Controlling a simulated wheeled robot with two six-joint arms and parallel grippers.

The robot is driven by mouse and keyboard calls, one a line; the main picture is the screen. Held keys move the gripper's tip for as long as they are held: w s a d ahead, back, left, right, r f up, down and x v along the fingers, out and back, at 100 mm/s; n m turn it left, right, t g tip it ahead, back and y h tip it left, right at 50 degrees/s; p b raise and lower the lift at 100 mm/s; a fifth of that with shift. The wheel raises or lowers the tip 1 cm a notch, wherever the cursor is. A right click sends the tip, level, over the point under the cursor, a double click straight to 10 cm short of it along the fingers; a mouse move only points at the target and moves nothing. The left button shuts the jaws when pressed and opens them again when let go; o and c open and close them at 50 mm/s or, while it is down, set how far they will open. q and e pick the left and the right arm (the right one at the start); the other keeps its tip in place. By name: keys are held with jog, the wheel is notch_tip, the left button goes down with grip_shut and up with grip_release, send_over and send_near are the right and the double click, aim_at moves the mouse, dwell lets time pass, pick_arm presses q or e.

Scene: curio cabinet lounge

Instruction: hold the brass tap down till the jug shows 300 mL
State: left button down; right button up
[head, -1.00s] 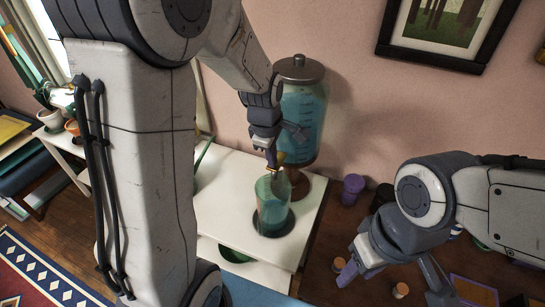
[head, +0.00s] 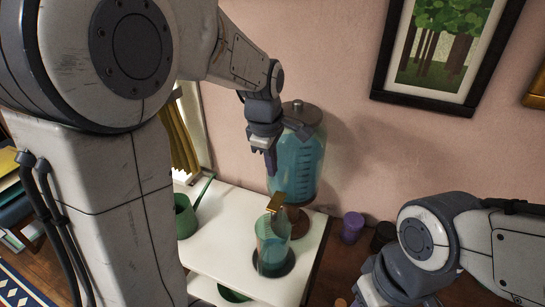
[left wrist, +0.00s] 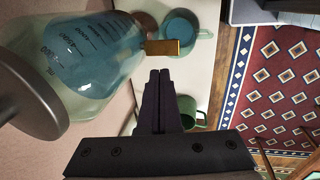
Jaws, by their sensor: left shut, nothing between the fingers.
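A large glass dispenser (head: 308,165) of blue liquid with a grey lid stands against the wall; its marks also show in the left wrist view (left wrist: 88,50). Its brass tap (head: 276,203) sticks out low in front, above the clear jug (head: 272,248). The jug holds blue-green liquid; I cannot read its level. My left gripper (head: 270,168) is shut and empty, above and apart from the tap. In the left wrist view, its closed fingers (left wrist: 158,92) point toward the tap (left wrist: 162,47) and the jug (left wrist: 180,28). My right gripper is cut off at the bottom edge, fingertips hidden.
The jug stands on a dark round mat (head: 284,266) on a white table (head: 215,240). A green watering can (head: 186,215) stands left of it. A purple cup (head: 352,224) and a dark cup (head: 384,235) stand on the wooden surface to the right. A framed picture (head: 446,45) hangs above.

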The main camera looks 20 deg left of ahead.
pick_arm(q)
jog(key=shift+w+v, duration=0.25)
jog(key=shift+v, duration=1.05)
pick_arm(e)
jog(key=shift+f, duration=0.15)
pick_arm(q)
jog(key=shift+r, duration=0.1)
jog(key=s+d+f+m+b, duration=0.1)
jog(key=s+d+f+m, duration=0.2)
jog(key=s+d+m, duration=0.2)
jog(key=s+d+f+m+g, duration=0.1)
jog(key=s+d+f+m, duration=0.2)
jog(key=s+m, duration=0.7)
jog(key=s+d+f+m+g+h+b, duration=0.1)
jog(key=s+d+f+m, duration=0.3)
jog(key=s+d+m, duration=0.2)
jog(key=s+m, duration=0.2)
jog(key=m, duration=0.2)
jog(key=shift+d+b, duration=0.3)
jog(key=shift+b, duration=0.05)
pick_arm(e)
notch_tip(320, 180, down, 2)
jog(key=shift+f, duration=0.25)
